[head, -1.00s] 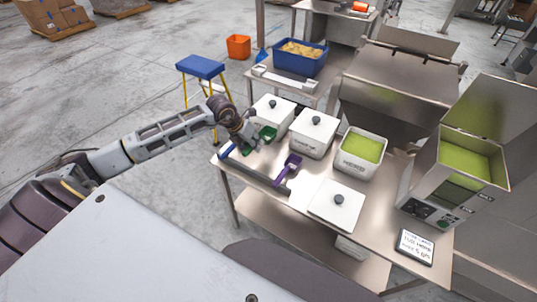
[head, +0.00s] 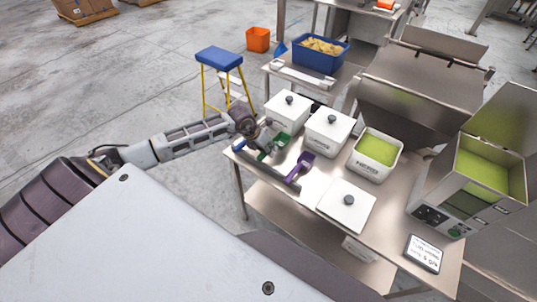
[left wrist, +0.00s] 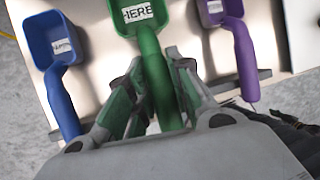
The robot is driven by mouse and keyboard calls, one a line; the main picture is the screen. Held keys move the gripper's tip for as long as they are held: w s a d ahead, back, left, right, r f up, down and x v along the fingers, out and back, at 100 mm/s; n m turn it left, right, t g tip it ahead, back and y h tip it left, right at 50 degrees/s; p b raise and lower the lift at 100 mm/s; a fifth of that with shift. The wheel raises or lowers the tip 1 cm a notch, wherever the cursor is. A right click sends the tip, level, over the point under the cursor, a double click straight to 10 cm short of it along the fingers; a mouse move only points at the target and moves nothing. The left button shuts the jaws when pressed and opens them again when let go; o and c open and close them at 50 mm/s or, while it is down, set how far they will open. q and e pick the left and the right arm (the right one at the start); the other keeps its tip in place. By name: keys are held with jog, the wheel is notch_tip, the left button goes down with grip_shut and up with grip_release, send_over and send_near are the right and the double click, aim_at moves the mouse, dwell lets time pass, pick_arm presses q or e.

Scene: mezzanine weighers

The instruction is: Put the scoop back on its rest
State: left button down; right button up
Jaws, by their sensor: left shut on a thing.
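The green scoop (head: 282,140) is at the left end of the steel table. Its bowl, with a white label, shows in the left wrist view (left wrist: 136,14). My left gripper (head: 264,143) is shut on its green handle, with one finger on each side in the left wrist view (left wrist: 152,68). The dark grey rest bar (head: 281,183) runs along the table's front edge. The purple scoop (head: 304,162) lies across it to the right, and the blue scoop (left wrist: 52,42) lies to the left. I cannot tell whether the green scoop touches the bar. My right gripper is out of view.
Two lidded white bins (head: 326,133) stand behind the scoops. An open bin with green contents (head: 374,152) stands right of them. A loose white lid (head: 347,207) lies at the front. A blue-topped step stool (head: 219,60) stands beyond the table's left end.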

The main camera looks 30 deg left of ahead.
pick_arm(q)
jog(key=shift+f+p, duration=0.3)
jog(key=shift+f, duration=1.55)
jog(key=shift+f, duration=0.15)
jog(key=c, duration=1.3)
grip_release()
jog(key=shift+b+v, duration=0.9)
jog(key=shift+v, duration=5.2)
